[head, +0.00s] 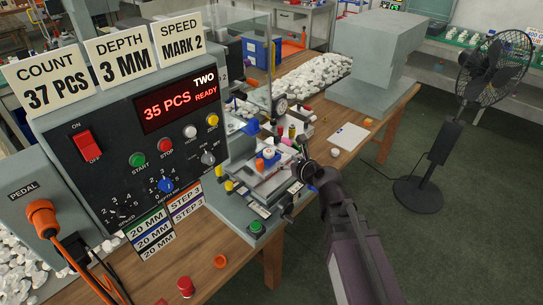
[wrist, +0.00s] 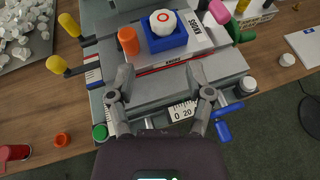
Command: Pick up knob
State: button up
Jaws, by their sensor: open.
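A white knob with a red ring on its top (wrist: 163,22) sits upright in a blue square holder (wrist: 168,43) on the grey slide of the pad printer. An orange cylinder (wrist: 128,41) stands just left of the holder. My gripper (wrist: 160,76) is open and empty, its fingers spread over the slide on the near side of the holder, apart from the knob. In the head view, the white knob (head: 268,153) shows small in the fixture, and my arm reaches in from the lower right.
The control box (head: 130,140) with count, depth and speed signs stands to the left. Yellow-tipped levers (wrist: 57,64) and blue handles (wrist: 223,131) stick out from the fixture. Loose white parts (head: 312,72) lie behind. A fan (head: 480,80) stands on the floor at right.

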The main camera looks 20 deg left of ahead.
aim_at(269, 153)
jog(key=b+x, duration=0.2)
jog(key=x, duration=0.6)
jog(key=shift+d+b, duration=0.1)
jog(key=shift+b, duration=0.3)
jog(key=shift+b+x, duration=1)
jog(key=shift+x, duration=1.65)
jog(key=shift+d, duration=0.1)
jog(key=c, duration=0.5)
